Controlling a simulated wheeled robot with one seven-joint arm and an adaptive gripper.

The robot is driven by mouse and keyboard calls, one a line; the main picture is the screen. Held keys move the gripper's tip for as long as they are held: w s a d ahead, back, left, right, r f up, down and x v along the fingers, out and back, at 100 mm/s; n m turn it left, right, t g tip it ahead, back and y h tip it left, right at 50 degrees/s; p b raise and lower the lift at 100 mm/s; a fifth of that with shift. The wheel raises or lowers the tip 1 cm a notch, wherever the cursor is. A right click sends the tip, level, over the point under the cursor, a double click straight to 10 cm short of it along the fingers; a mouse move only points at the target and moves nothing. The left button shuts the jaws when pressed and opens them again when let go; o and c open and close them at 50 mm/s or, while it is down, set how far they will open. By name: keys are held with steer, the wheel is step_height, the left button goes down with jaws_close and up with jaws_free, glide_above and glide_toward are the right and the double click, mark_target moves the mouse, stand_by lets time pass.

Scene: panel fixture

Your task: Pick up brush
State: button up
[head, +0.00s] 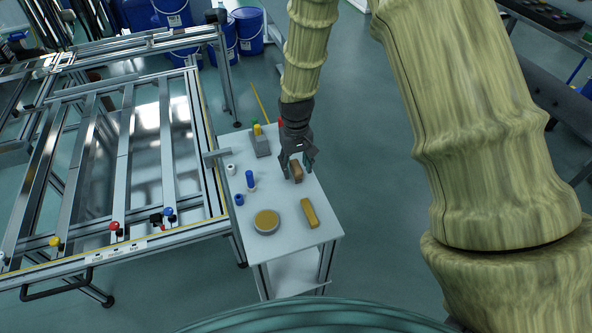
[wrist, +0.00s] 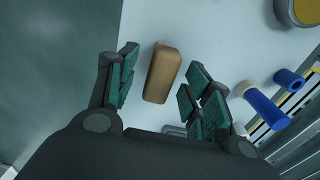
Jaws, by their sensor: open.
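A brown wooden block with rounded edges, which looks like the brush (head: 297,173), lies on the small white table (head: 278,262). Its bristles cannot be made out. In the wrist view the brush (wrist: 161,73) lies between the spread fingers of my gripper (wrist: 160,68), with gaps on both sides. The fingers do not appear to touch it.
A yellow-brown block (head: 310,213) and a round tan-topped tin (head: 266,221) lie nearer the table's front. A metal frame (head: 205,140) borders the left.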

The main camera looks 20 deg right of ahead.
steer(key=shift+f, duration=0.85)
jaws_close()
steer(key=shift+r, duration=0.1)
steer(key=shift+r, duration=0.55)
step_height(320, 180, up, 2)
steer(key=shift+w+r, duration=0.1)
steer(key=s+a, duration=0.3)
steer(key=s, duration=0.1)
steer(key=s+a+r+b, duration=0.1)
steer(key=s+a, duration=0.7)
steer(key=shift+r+b, duration=0.3)
